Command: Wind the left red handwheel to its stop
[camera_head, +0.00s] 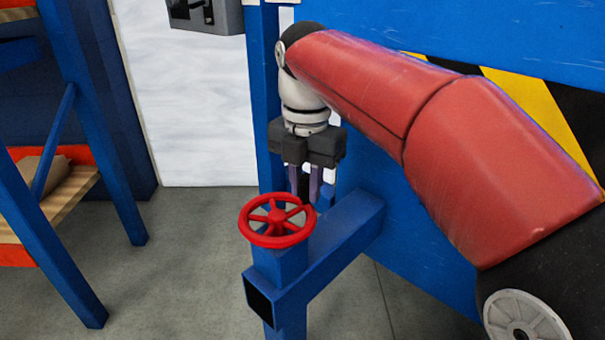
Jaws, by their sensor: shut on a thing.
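A red spoked handwheel (277,216) lies nearly flat on top of a blue square-tube frame. It is the only handwheel in view. My gripper (309,198) points straight down at the far right part of its rim. The dark gripper body is above the wheel, and the fingers are shut on the rim there. The hub and spokes show clearly.
The blue tube frame (340,236) runs from the wheel back to a blue panel (430,285) with yellow and black stripes. A blue rack (95,150) with orange beams stands at the left. Grey floor (185,270) lies open between the rack and the frame.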

